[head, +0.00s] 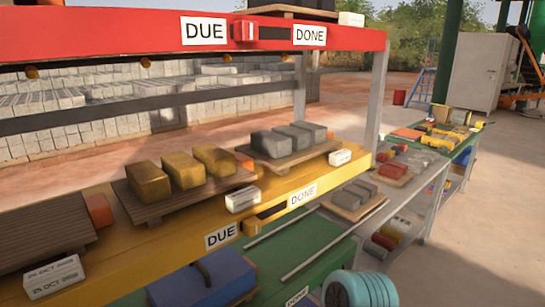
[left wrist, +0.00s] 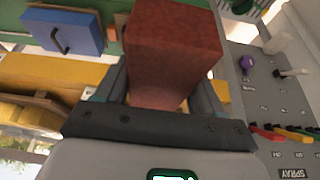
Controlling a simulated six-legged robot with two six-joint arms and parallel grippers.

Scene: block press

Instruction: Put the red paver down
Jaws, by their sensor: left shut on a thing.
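The red paver (left wrist: 172,45) is a rough, brick-red block. In the left wrist view it stands between the two dark fingers of my left gripper (left wrist: 160,92), which is shut on it. The fingers hide its lower sides. A blue lidded box (left wrist: 65,33) on a green surface shows to its left. I cannot tell whether the paver touches anything beneath or beyond it. Neither the held paver nor my left gripper can be made out in the head view. My right gripper is in neither view.
The head view shows a rack with a red beam (head: 130,42), a yellow shelf (head: 130,262) and a green lower shelf. Yellow pavers (head: 185,168) and grey pavers (head: 290,140) sit on boards. A grey panel (left wrist: 262,95) with knobs is right in the wrist view.

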